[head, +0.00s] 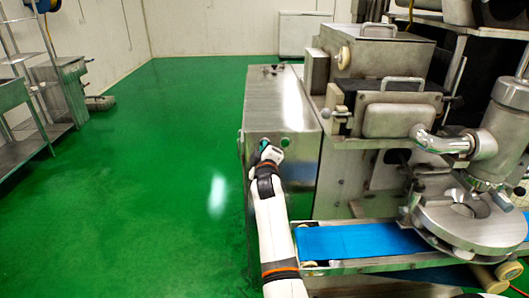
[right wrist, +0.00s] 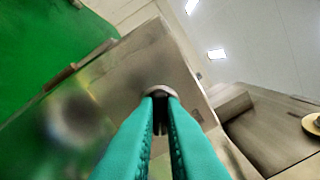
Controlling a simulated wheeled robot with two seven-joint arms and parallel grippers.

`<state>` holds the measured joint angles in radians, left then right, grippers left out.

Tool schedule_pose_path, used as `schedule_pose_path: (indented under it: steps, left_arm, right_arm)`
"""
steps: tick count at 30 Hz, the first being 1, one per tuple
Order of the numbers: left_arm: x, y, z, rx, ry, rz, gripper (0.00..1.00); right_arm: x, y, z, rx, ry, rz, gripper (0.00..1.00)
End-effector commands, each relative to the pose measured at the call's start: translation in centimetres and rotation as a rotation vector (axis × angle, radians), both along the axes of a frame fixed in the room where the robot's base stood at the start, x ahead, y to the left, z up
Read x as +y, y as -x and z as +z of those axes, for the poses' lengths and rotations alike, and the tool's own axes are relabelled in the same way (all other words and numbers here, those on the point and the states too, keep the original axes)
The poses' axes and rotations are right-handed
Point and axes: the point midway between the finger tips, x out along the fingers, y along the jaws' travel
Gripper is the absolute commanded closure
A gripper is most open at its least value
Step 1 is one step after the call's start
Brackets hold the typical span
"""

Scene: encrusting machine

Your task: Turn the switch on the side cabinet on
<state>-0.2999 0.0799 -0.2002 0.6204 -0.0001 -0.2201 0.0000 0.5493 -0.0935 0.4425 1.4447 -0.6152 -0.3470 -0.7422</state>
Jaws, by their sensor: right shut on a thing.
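The side cabinet (head: 282,105) is a steel box at the left end of the machine; its steel face also fills the middle of the right wrist view (right wrist: 130,62). My right gripper (head: 265,145) is at the cabinet's front face. In the right wrist view, its teal fingers (right wrist: 160,98) are shut on the switch (right wrist: 160,90), a round knob with a pale metal rim and a dark middle. The fingers hide much of the knob, and I cannot tell its turned position. In the head view the gripper covers the switch. My left gripper is not in view.
The encrusting machine (head: 375,100) stands right of the cabinet. Its blue conveyor belt (head: 360,240) lies close to the right of my right arm. Open green floor (head: 170,150) is to the left. Steel racks (head: 60,95) stand at the far left.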

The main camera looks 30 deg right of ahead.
Motion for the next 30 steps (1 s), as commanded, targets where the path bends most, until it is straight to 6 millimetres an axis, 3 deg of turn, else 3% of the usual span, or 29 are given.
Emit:
schedule_pose_path:
  steps: [12,30]
  left_arm:
    - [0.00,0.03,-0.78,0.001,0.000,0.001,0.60]
    - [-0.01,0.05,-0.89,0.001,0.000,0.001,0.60]
  right_arm:
    - [0.03,0.02,-0.18,-0.136,-0.230,0.000,1.00]
    - [0.00,0.04,-0.15,-0.176,-0.295,-0.001,1.00]
